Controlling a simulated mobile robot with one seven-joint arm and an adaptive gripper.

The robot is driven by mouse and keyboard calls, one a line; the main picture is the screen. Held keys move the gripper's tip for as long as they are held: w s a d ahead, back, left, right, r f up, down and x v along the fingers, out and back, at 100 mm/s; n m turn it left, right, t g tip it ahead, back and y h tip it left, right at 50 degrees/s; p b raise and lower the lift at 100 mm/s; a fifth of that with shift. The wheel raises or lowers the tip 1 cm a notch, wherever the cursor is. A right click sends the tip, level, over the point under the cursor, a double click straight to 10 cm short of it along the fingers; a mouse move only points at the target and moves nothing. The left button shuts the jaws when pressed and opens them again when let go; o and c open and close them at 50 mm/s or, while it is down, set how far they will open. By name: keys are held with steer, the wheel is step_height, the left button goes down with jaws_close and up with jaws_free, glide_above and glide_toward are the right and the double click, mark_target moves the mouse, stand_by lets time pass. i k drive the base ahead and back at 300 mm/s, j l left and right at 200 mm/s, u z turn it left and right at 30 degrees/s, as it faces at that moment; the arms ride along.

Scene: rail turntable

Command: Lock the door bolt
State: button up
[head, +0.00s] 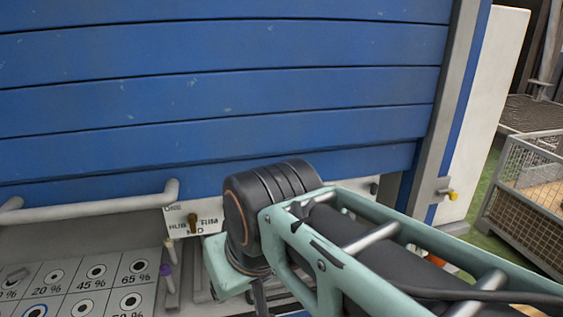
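A blue plank door (220,95) fills most of the head view. A small grey metal fitting with a yellow knob (453,195) sits on the frame right of the door; it looks like the door bolt, but I cannot tell its position. My arm reaches in from the lower right, and its dark wrist joint stands in front of the door's lower edge, left of and apart from the fitting. My gripper is not clearly visible; the arm's end runs down out of the picture at the bottom edge.
A white rail (90,206) crosses the lower left. Beside it are a labelled plate with a brown knob (193,223) and a purple-tipped lever (167,277). A percentage-marked panel (92,292) lies below. A wire-mesh crate (530,205) stands at the right on green floor.

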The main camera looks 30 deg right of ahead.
mark_target(453, 195)
steer(key=l+z, duration=0.15)
steer(key=z, duration=1.9)
steer(key=i+l+z, duration=0.1)
steer(key=l, duration=0.2)
steer(key=i+l+z, duration=0.1)
steer(key=i+l, duration=0.15)
steer(key=j, duration=0.2)
steer(key=l, duration=0.3)
steer(key=i+z, duration=0.05)
